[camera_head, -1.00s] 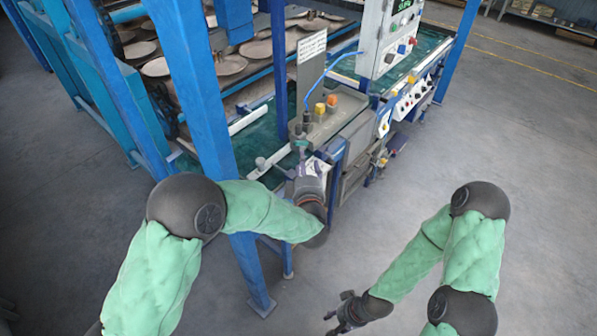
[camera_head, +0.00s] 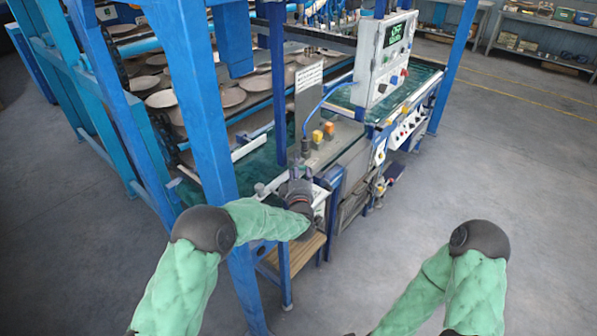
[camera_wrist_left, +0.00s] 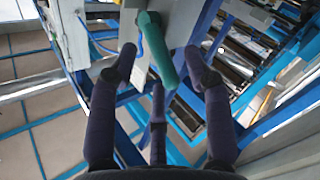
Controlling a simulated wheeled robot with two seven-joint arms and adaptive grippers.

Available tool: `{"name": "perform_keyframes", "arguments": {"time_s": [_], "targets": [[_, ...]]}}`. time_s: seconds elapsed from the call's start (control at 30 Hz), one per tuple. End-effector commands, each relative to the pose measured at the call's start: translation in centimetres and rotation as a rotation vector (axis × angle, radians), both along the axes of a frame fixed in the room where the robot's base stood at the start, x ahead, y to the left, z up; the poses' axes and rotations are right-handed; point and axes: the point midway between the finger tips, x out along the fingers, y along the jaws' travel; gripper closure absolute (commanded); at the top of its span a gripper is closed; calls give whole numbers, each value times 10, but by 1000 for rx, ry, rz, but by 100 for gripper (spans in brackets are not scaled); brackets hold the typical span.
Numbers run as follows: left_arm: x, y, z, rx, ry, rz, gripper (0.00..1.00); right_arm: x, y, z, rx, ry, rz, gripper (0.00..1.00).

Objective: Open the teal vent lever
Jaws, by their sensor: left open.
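The teal vent lever (camera_wrist_left: 160,52) shows in the left wrist view as a rounded green handle at the upper middle, slanting down toward the gripper. My left gripper (camera_wrist_left: 157,66) is open, with one finger on each side of the lever and a third below it. I cannot tell whether any finger touches the lever. In the head view my left gripper (camera_head: 297,174) is at the near end of the machine, and the lever cannot be made out there. My right gripper is outside the head view.
A control box (camera_head: 384,62) and a grey sign plate (camera_head: 309,90) rise behind the gripper. Orange buttons (camera_head: 323,132) sit just beyond it. Plates (camera_head: 228,97) lie on racks at left. The floor at right is clear.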

Motion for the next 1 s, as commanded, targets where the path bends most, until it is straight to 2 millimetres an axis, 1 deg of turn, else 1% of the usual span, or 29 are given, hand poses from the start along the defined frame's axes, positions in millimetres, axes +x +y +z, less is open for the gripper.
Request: {"name": "perform_keyframes", "arguments": {"time_s": [0.13, 0.4, 0.43, 0.6, 0.83, 1.0], "targets": [[8, 1, 0, 1, 0, 0, 50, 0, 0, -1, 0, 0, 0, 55], [9, 1, 0, 0, 0, 0, 50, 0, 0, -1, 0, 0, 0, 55], [9, 1, 0, 0, 0, 0, 53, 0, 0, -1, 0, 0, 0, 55], [9, 1, 0, 0, 0, 0, 100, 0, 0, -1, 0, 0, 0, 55], [9, 1, 1, 3, 7, 1, 100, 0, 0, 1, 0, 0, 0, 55], [11, 0, 8, 43, 61, 3, 100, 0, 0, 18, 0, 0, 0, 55]]}}
